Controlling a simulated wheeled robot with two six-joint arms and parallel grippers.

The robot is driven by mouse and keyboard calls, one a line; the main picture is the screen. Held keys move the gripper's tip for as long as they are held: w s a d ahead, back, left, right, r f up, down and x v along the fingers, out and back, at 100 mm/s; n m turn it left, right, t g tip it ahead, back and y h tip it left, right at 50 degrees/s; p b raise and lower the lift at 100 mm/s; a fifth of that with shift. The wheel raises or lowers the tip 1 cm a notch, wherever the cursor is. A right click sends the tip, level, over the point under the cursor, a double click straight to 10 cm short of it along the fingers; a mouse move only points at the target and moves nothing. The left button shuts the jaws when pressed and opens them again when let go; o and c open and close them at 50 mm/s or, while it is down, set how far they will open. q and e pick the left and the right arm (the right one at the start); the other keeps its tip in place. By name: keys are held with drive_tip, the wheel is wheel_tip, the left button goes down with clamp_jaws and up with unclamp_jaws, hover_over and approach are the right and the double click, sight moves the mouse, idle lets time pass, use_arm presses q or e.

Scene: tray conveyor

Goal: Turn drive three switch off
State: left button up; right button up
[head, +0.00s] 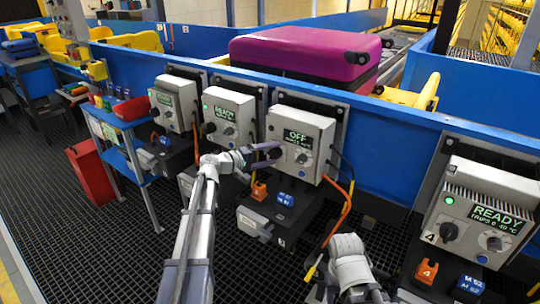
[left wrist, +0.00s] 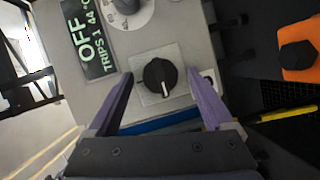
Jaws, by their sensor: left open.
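The drive three box (head: 318,130) is the grey box third from the left, and its green display (head: 298,138) reads OFF. In the left wrist view the display (left wrist: 85,45) reads OFF with a smaller trips line. The black rotary switch (left wrist: 160,76) sits on a pale square plate, its white mark pointing toward the bottom of that picture. My left gripper (head: 278,154) is at the box's lower left, with its purple fingers open. In the left wrist view the gripper (left wrist: 160,88) has one finger on each side of the switch, with gaps between. My right gripper is out of view.
Other drive boxes stand along the blue conveyor wall; the second (head: 229,115) and fourth (head: 484,205) read READY. An orange padlock-like block (head: 259,190) and a blue tag (head: 285,199) sit below drive three. Orange cables hang at its right. A magenta suitcase (head: 305,50) lies behind the wall.

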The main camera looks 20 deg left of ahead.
use_arm(q)
drive_tip(key=p+v, duration=0.1)
drive_tip(key=v, duration=0.7)
drive_tip(key=shift+d, duration=0.1)
drive_tip(key=s+d+f+m+g+y+p, duration=0.1)
drive_tip(key=s+d+m+g+y+p, duration=0.15)
drive_tip(key=s+d+g+p, duration=0.5)
drive_tip(key=s+d+f+m+g+y+p, duration=0.15)
drive_tip(key=s+d+m+p, duration=0.5)
drive_tip(key=d, duration=0.85)
drive_tip(key=s+r+m+g+y+p, duration=0.1)
drive_tip(key=s+r+y+p, duration=0.1)
drive_tip(key=s, duration=0.6)
drive_tip(key=s+r+m+g+y+p, duration=0.1)
drive_tip(key=s+r+g+y+p, duration=0.1)
drive_tip(key=s+y+p, duration=0.3)
drive_tip(key=s+y, duration=0.1)
drive_tip(key=s, duration=0.2)
drive_tip(key=shift+s+r, duration=0.3)
